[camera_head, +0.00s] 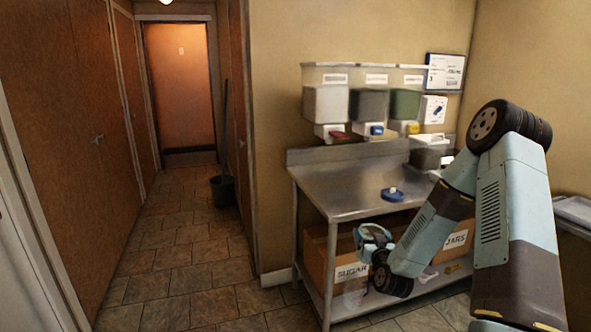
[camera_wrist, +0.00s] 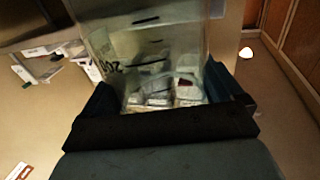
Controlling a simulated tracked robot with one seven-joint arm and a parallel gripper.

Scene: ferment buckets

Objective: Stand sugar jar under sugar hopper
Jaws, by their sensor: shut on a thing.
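My gripper (camera_wrist: 165,103) is shut on a clear jar (camera_wrist: 150,50) with black marks on its side, one reading like "200". The jar fills the upper middle of the wrist view between the dark fingers. In the head view my gripper (camera_head: 373,238) is low at the table's front edge, in front of the boxes; I cannot clearly make out the jar there. A row of hoppers hangs on the wall above and behind: a white-filled one (camera_head: 326,103), a grey one (camera_head: 368,104) and a green one (camera_head: 405,104). Their labels are too small to read.
A steel table (camera_head: 345,190) stands below the hoppers. A blue lid (camera_head: 392,195) lies on it; its left part is clear. Boxes marked SUGAR (camera_head: 345,255) and JARS (camera_head: 458,242) stand on the lower shelf. A bucket (camera_head: 222,190) with a pole stands in the corridor.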

